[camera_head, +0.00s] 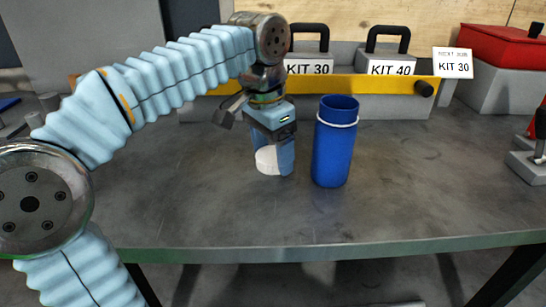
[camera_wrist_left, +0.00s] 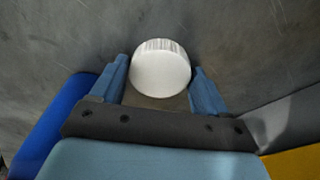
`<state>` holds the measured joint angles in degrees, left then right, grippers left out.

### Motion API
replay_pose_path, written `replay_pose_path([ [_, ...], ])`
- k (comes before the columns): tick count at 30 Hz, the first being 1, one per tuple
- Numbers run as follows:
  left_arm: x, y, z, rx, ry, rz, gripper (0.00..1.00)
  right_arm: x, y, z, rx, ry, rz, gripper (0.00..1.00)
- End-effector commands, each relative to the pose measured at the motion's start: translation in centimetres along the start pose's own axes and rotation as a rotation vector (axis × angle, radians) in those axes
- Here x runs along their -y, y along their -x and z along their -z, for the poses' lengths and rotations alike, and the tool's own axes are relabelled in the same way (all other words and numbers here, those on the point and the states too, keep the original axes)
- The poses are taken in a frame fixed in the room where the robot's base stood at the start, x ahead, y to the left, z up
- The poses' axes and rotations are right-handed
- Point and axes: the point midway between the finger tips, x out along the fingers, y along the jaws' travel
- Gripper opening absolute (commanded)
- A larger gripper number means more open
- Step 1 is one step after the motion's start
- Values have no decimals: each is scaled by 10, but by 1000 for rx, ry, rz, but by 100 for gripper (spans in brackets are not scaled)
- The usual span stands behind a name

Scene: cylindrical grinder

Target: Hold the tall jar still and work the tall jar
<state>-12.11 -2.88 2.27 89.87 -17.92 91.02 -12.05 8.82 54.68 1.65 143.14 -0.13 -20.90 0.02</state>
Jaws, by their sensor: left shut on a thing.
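The tall blue jar (camera_head: 332,155) stands upright on the grey table, with an open top and a white ring just below its rim. Part of it also shows at the left of the left wrist view (camera_wrist_left: 52,125). My left gripper (camera_head: 274,164) points down just left of the jar, apart from it. It is shut on a round white lid (camera_wrist_left: 160,70), which sits between its two blue fingers. The lid also shows in the head view (camera_head: 267,160), low over the table; I cannot tell whether it touches the table. My right gripper is not in view.
Behind the jar, two grey blocks with black handles, labelled KIT 30 (camera_head: 308,68) and KIT 40 (camera_head: 392,68), stand behind a yellow bar (camera_head: 350,86). A red case (camera_head: 505,48) is at the back right, and a lever (camera_head: 540,150) at the right edge. The front table is clear.

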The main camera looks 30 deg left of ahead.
Motion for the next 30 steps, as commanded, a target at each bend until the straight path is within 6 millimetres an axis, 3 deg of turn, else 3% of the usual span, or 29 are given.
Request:
replay_pose_path([
  [8,0,4,1,-1,0,0,47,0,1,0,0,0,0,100],
  [15,0,35,5,-4,-2,2,47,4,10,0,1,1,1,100],
  [24,-52,99,-14,-5,-6,2,47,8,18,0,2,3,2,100],
  [30,-94,120,-33,-2,-5,2,47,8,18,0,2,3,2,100],
])
